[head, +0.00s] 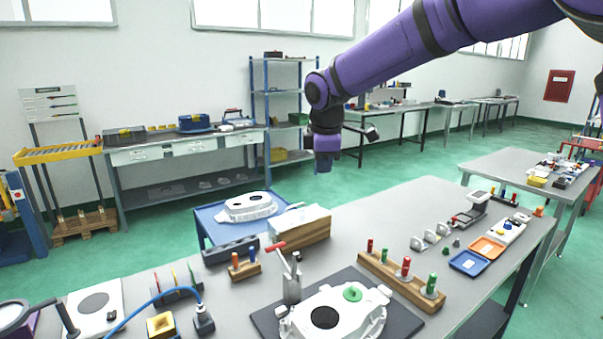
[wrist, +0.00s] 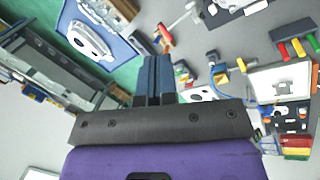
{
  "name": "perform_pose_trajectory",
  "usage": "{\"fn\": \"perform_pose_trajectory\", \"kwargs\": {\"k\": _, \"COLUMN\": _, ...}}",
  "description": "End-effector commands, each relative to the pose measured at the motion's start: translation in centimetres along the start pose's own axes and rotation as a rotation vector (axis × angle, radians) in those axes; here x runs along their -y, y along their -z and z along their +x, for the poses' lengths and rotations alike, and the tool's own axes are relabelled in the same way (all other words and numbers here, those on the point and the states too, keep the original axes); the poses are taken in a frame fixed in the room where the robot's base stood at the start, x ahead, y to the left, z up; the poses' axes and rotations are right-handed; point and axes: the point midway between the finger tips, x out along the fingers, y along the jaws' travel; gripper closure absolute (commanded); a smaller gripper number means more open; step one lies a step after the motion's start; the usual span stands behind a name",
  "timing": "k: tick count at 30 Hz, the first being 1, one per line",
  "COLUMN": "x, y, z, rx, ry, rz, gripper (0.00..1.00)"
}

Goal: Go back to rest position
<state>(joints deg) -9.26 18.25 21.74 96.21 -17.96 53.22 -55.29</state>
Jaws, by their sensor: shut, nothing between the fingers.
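My purple arm reaches in from the upper right in the head view, with my gripper (head: 323,166) pointing down in the air above the far edge of the workbench. In the wrist view my gripper (wrist: 154,72) shows its blue fingers pressed together with nothing between them. A white aluminium casting (head: 335,312) lies on a dark mat (head: 405,322) on the bench, well below and in front of the gripper. A second casting (head: 248,206) sits on a blue cart (head: 207,217) beyond the bench; it also shows in the wrist view (wrist: 88,40).
Shelves (head: 285,110) and side tables stand along the wall. Green floor is open between.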

Motion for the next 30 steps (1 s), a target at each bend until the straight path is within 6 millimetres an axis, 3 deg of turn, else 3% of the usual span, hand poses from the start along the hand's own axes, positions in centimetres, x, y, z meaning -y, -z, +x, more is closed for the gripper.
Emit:
{"fn": "perform_pose_trajectory", "kwargs": {"k": 1, "x": 1.0, "y": -1.5, "z": -1.6, "rx": 0.012, "ry": -0.013, "rz": 0.058, "gripper": 1.0}}
{"fn": "perform_pose_trajectory", "kwargs": {"k": 6, "x": 4.6, "y": -6.0, "z": -5.5, "rx": 0.039, "ry": -0.041, "rz": 0.266, "gripper": 1.0}}
{"fn": "perform_pose_trajectory", "kwargs": {"k": 15, "x": 12.4, "y": -13.2, "z": -10.9, "rx": 0.052, "ry": -0.094, "rz": 0.653, "gripper": 1.0}}
{"fn": "perform_pose_trajectory", "kwargs": {"k": 22, "x": 19.5, "y": -17.7, "z": -13.4, "rx": 0.028, "ry": -0.128, "rz": 0.962, "gripper": 1.0}}
{"fn": "perform_pose_trajectory", "kwargs": {"k": 30, "x": 28.4, "y": -21.6, "z": -14.4, "rx": -0.041, "ry": -0.153, "rz": 1.326, "gripper": 1.0}}
